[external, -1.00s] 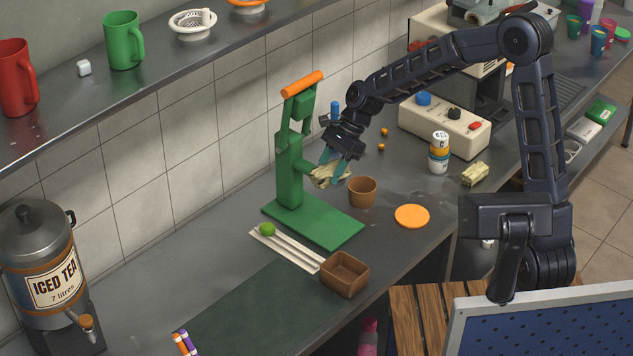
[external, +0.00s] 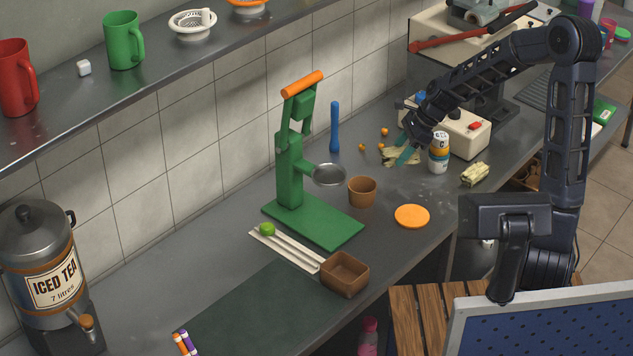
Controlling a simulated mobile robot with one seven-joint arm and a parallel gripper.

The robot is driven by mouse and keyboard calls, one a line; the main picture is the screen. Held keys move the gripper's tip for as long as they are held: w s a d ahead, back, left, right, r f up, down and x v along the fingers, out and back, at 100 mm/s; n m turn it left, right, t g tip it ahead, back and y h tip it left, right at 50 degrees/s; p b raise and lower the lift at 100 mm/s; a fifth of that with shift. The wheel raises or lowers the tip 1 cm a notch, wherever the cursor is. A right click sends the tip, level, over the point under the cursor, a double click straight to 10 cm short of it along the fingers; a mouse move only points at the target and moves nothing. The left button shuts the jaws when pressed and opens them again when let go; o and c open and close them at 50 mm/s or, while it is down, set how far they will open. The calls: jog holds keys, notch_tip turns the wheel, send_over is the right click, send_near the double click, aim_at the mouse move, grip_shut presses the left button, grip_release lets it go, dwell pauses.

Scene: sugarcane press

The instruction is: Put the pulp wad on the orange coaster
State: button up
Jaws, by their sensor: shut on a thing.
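The pulp wad (external: 392,157), pale and fibrous, is between the teal fingers of my gripper (external: 404,153). My gripper is shut on it and holds it low near the back of the counter, left of the white can. The fingers hide part of the wad. I cannot tell if it touches the counter. The flat orange coaster (external: 412,216) lies bare near the counter's front edge, nearer the camera than my gripper. The green press (external: 290,170) stands to the left, and its round metal strainer (external: 329,174) looks empty.
A white can with an orange band (external: 438,160) stands close beside my gripper. A pale yellow bundle (external: 475,174) lies to its right. A brown cup (external: 362,191) stands left of the coaster. Small orange fruits (external: 384,131) and a blue rod (external: 334,127) are at the back.

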jog(key=m, duration=0.1)
send_over(405, 215)
jog(key=d, duration=0.2)
jog(key=shift+s+a+f+t, duration=0.15)
jog(key=shift+a+f+t, duration=0.05)
jog(key=shift+t, duration=0.1)
jog(key=f, duration=2)
jog(key=shift+d, duration=0.25)
jog(key=shift+f, duration=0.1)
jog(key=o, duration=1)
jog(key=v, duration=1.2)
